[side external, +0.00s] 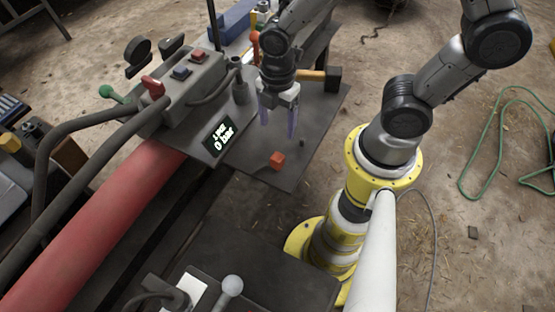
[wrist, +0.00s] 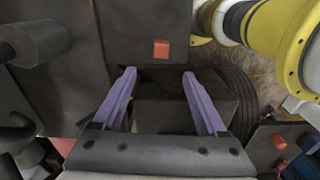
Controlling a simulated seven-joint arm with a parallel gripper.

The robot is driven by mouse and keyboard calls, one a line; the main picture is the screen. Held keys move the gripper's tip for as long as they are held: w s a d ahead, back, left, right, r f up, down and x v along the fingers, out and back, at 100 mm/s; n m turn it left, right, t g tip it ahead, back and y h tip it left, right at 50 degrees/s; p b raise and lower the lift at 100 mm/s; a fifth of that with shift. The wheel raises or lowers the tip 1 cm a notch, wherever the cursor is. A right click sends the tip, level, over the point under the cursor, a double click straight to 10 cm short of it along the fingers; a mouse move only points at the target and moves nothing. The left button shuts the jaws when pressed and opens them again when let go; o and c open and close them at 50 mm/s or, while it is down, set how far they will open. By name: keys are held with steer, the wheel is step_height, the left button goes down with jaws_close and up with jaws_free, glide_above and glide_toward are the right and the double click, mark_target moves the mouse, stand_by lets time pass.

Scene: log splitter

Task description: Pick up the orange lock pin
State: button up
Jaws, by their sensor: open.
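The orange lock pin (side external: 277,160) shows as a small orange block on the dark metal plate, near the plate's front edge. It also shows in the wrist view (wrist: 161,49), beyond my fingertips and roughly midway between them. My gripper (side external: 278,126) has two purple fingers pointing down, spread apart and empty. In the side view it hangs over the plate, behind the pin and apart from it. In the wrist view the fingers (wrist: 159,73) are wide open with nothing between them. Any part of the pin below the orange block cannot be seen.
The dark plate (side external: 318,130) has clear room around the pin; a small dark piece (side external: 302,142) lies nearby. A red cylinder (side external: 105,220) runs front left.

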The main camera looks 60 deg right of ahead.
mark_target(278, 156)
step_height(278, 156, down, 14)
jaws_close()
stand_by(0.9)
